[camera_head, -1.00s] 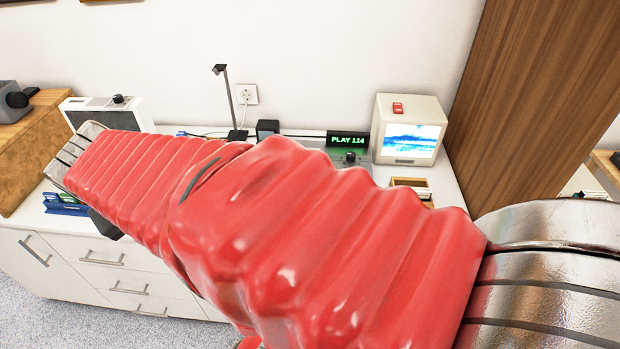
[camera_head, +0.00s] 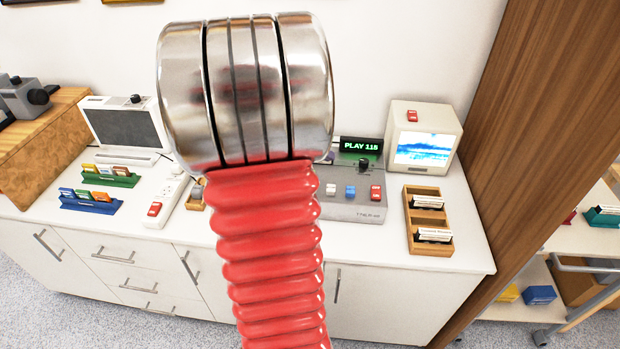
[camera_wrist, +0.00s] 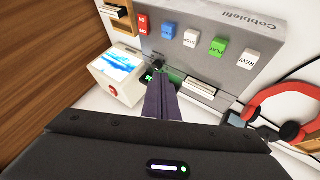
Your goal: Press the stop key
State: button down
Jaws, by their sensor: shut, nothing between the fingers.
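The tape deck is a grey unit with a row of coloured keys. In the wrist view its front panel (camera_wrist: 215,22) carries a white key lettered STOP (camera_wrist: 191,38), between a blue key (camera_wrist: 168,32) and a green PLAY key (camera_wrist: 218,47). In the head view the deck (camera_head: 350,211) shows a white key (camera_head: 331,189), a blue and a red one; my arm hides its left part. My gripper (camera_wrist: 167,80) is shut and empty, its dark fingers over the deck's far part, apart from the stop key in the picture.
A green display (camera_head: 361,146) reads PLAY 118. A small monitor (camera_head: 425,140) and a wooden card tray (camera_head: 428,222) stand right of the deck. Red headphones (camera_wrist: 285,112) lie beside it in the wrist view. A power strip (camera_head: 165,200) and card racks are at left.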

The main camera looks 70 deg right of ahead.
aim_at(328, 189)
jog(key=shift+s+d+f, duration=0.2)
jog(key=shift+s+d, duration=0.25)
jog(key=shift+s, duration=0.1)
jog(key=shift+f, duration=0.1)
jog(key=shift+f, duration=4.3)
jog(key=shift+f, duration=0.15)
jog(key=shift+f, duration=0.2)
jog(key=shift+f, duration=0.85)
jog(key=shift+r, duration=0.1)
dwell(0.3)
jog(key=shift+r, duration=1.15)
